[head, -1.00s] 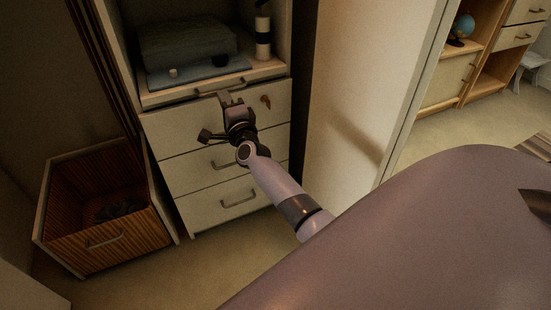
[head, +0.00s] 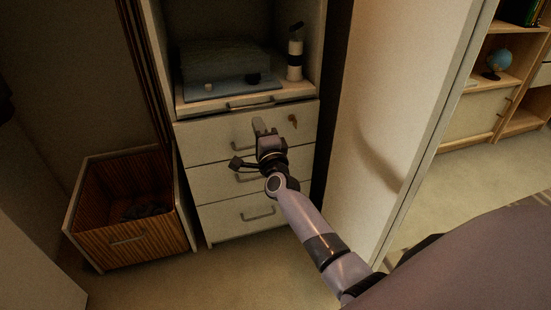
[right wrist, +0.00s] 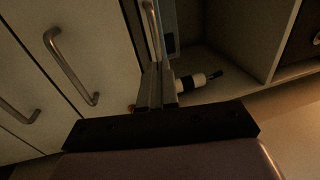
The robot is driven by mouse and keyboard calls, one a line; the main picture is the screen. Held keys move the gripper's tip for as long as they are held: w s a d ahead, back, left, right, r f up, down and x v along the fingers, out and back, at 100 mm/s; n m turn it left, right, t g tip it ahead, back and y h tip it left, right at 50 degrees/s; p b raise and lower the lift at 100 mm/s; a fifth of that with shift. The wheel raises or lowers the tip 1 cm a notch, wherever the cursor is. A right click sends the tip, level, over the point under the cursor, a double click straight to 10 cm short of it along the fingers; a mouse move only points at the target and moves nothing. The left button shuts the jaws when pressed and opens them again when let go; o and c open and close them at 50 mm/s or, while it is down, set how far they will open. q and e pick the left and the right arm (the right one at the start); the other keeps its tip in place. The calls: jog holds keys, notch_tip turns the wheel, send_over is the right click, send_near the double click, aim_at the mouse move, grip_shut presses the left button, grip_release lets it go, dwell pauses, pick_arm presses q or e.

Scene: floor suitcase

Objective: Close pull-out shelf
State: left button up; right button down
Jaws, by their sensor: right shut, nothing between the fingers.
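The pull-out shelf (head: 196,107) is a light board with a bar handle (head: 250,102), set in the cabinet above the drawers. Its front looks close to flush with the drawer fronts; I cannot tell whether a small gap remains. My right gripper (head: 265,127) is shut and empty, in front of the top drawer and just below the shelf handle in the head view. In the right wrist view the shut fingers (right wrist: 157,85) point toward the shelf, whose handle (right wrist: 153,30) shows beyond them. Contact is unclear. My left gripper is not in view.
A grey folded stack (head: 225,62) and a black-and-white bottle (head: 295,58) sit on the shelf. The top drawer (head: 215,148) has a key. An open wooden bin (head: 125,243) stands at left. A pale panel (head: 385,110) rises at right. Floor in front is clear.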

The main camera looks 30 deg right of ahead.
jog(key=s+a+f+n+g+y+p, duration=0.1)
jog(key=s+a+f+n+g+y, duration=0.3)
jog(key=s+n, duration=0.5)
jog(key=s+a+f+n+g+y, duration=0.15)
jog(key=s+a+f+n, duration=0.35)
jog(key=s, duration=0.7)
jog(key=s+a+f+n+g+y+p, duration=0.1)
jog(key=s+a+f+n+g+y, duration=0.2)
jog(key=s+a+n, duration=0.5)
pick_arm(q)
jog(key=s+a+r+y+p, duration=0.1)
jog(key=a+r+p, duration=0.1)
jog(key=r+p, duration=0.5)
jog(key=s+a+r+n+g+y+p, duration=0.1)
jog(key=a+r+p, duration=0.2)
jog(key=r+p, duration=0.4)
jog(key=p, duration=0.8)
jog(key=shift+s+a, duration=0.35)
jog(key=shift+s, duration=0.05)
pick_arm(e)
jog(key=s+d+r+h, duration=0.1)
jog(key=s+d+r, duration=0.1)
jog(key=r, duration=0.5)
jog(key=s+d+r+n, duration=0.1)
jog(key=s+d+r, duration=0.2)
jog(key=r, duration=0.4)
jog(key=shift+s+d+r+g+h, duration=0.2)
jog(key=shift+s+d+g+h, duration=0.15)
jog(key=shift+d+g, duration=0.15)
